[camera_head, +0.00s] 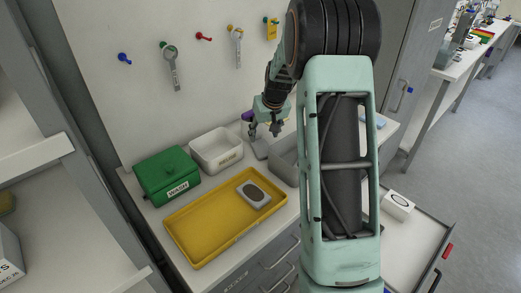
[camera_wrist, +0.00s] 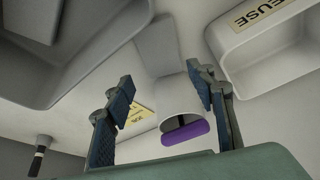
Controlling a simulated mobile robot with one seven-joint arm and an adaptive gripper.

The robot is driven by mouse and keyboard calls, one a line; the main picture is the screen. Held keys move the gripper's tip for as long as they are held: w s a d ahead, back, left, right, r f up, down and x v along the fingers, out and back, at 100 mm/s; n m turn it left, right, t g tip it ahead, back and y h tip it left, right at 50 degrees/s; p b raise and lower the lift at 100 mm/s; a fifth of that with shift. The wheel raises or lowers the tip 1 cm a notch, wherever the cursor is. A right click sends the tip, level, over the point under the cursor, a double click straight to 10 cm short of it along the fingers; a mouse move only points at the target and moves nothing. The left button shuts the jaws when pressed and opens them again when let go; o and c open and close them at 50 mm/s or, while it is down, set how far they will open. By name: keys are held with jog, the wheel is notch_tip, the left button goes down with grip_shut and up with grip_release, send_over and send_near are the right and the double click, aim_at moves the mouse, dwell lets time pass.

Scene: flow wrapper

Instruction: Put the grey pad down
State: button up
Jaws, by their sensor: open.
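A flat grey slab, which looks like the grey pad (camera_head: 260,149), lies on the counter between the white bin and the grey bin. In the wrist view the grey pad (camera_wrist: 162,48) shows beyond my fingertips, between the two bins. My gripper (camera_head: 265,129) is above the counter near it, pointing down. In the wrist view my gripper (camera_wrist: 165,90) has its two fingers spread, with nothing held between them. A pale object with a purple end (camera_wrist: 185,130) shows between and behind the fingers. Whether the fingertips touch the pad cannot be told.
A white bin labelled REUSE (camera_head: 216,164) and a green WASH box (camera_head: 167,178) stand at the back left. A grey bin (camera_head: 284,168) is partly behind my arm. A yellow tray (camera_head: 205,232) in front holds a grey block with a dark oval (camera_head: 254,193). An open drawer (camera_head: 410,248) juts out right.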

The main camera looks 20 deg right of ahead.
aim_at(261, 146)
jog(key=shift+s+a+x, duration=0.1)
jog(key=shift+s+x, duration=0.05)
jog(key=shift+x, duration=1.35)
jog(key=shift+s+a+x, duration=0.1)
jog(key=shift+x, duration=1.35)
jog(key=shift+f, duration=0.1)
jog(key=shift+f, duration=0.2)
jog(key=c, duration=0.7)
jog(key=shift+r, duration=0.1)
